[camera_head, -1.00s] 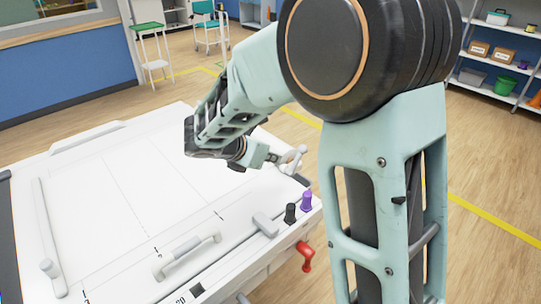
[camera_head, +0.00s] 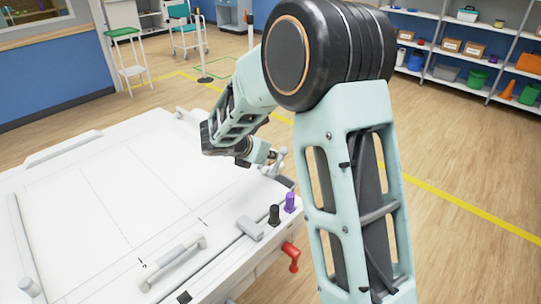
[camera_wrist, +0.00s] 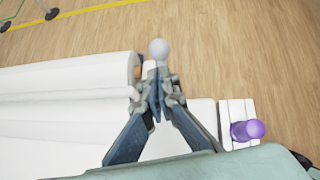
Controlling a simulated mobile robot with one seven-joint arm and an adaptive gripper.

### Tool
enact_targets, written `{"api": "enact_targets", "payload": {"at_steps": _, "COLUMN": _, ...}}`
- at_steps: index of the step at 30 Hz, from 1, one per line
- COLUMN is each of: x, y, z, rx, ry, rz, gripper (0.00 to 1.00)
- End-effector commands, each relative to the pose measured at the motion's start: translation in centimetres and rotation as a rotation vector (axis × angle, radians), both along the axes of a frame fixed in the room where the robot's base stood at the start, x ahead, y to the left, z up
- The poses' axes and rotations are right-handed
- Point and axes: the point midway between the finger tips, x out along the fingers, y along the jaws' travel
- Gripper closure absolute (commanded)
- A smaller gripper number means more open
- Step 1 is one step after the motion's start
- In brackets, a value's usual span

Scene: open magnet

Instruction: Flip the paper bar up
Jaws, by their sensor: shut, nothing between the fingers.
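A large white machine (camera_head: 75,205) with a flat top fills the lower left of the head view. I cannot tell for certain which of its parts is the paper bar. A pale lever with a round ball end (camera_head: 281,152) stands at its far right corner. The ball (camera_wrist: 158,48) also shows in the wrist view, just beyond my fingertips. My gripper (camera_head: 271,157) is shut and empty, close beside this lever. In the wrist view its fingers (camera_wrist: 156,98) meet below the ball; whether they touch the lever is unclear. A white roller-like part (camera_wrist: 70,78) lies to their left.
A purple knob (camera_head: 291,202), a black knob (camera_head: 274,214), a grey T-shaped lever (camera_head: 249,228) and a red handle (camera_head: 291,256) sit near the right edge. A pale grab handle (camera_head: 172,262) is on the front. Open wooden floor lies beyond the machine.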

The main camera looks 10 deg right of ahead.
Motion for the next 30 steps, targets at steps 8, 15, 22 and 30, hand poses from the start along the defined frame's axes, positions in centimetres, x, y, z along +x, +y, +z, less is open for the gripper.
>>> {"api": "enact_targets", "payload": {"at_steps": 8, "x": 0.0, "y": -0.1, "z": 0.6, "rx": 0.054, "ry": 0.041, "rz": -0.002, "gripper": 1.00}}
{"api": "enact_targets", "payload": {"at_steps": 15, "x": 0.9, "y": -1.3, "z": 0.0, "rx": 0.079, "ry": 0.057, "rz": -0.001, "gripper": 1.00}}
{"api": "enact_targets", "payload": {"at_steps": 22, "x": 1.1, "y": -1.5, "z": 0.0, "rx": 0.079, "ry": 0.057, "rz": -0.001, "gripper": 1.00}}
{"api": "enact_targets", "payload": {"at_steps": 30, "x": 1.0, "y": -1.3, "z": 0.1, "rx": 0.079, "ry": 0.057, "rz": 0.001, "gripper": 1.00}}
